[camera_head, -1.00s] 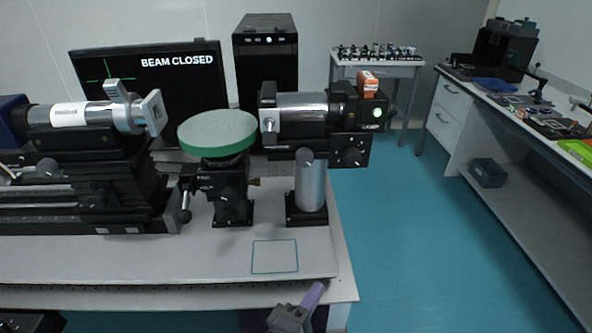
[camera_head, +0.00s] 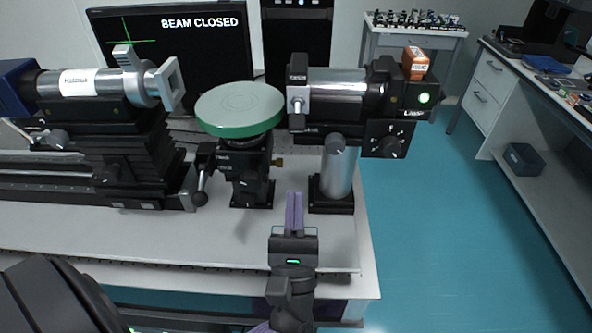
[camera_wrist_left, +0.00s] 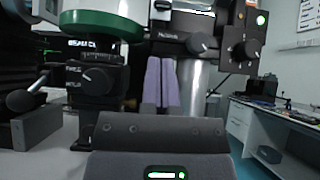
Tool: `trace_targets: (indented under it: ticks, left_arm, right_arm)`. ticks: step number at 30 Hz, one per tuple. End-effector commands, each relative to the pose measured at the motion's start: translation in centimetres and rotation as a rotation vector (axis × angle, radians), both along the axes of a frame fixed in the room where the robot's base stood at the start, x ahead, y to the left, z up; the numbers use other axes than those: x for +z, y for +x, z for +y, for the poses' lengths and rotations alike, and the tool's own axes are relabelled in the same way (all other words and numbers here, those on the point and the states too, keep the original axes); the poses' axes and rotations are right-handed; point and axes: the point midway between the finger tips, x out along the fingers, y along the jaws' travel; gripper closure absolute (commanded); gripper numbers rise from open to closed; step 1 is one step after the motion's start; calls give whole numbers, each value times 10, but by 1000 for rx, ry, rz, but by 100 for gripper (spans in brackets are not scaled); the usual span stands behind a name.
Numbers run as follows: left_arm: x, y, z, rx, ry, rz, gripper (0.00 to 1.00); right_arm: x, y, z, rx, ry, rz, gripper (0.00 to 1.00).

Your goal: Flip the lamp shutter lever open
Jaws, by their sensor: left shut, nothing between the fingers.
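The lamp (camera_head: 345,95) is a silver and black cylinder held on a post at the middle right of the head view. A small silver lever (camera_head: 297,103) hangs down at its left end, beside the green-topped round stage. My left gripper (camera_head: 294,197) has purple fingers shut together, empty, pointing forward in front of the lamp post and below the lever, apart from both. In the left wrist view the shut fingers (camera_wrist_left: 161,62) show before the post, with the lamp's underside above. The monitor (camera_head: 185,50) reads "BEAM CLOSED". My right gripper is out of view.
The green round stage (camera_head: 240,110) stands left of the lamp. A telescope-like tube (camera_head: 85,82) on a rail is farther left. An orange box (camera_head: 415,62) sits on the lamp housing. The front tabletop (camera_head: 200,240) is mostly clear.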

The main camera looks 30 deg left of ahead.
Motion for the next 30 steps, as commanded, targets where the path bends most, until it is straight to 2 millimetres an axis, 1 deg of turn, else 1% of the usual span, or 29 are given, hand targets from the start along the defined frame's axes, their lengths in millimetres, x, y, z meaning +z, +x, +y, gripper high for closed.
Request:
trace_targets:
  ticks: [1,6,12,18,26,30]
  left_arm:
    - [10,5,3,1,0,-5,100]
    - [36,27,17,1,0,-5,100]
    - [55,46,28,0,1,-1,100]
    - [60,53,32,-1,0,1,100]
    - [60,53,32,0,1,2,100]
    - [62,52,33,0,-5,11,100]
  right_arm:
    - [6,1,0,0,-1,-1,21]
    - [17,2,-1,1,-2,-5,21]
    - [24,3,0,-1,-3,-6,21]
    - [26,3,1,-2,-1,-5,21]
    - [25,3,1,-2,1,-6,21]
    - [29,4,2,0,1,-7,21]
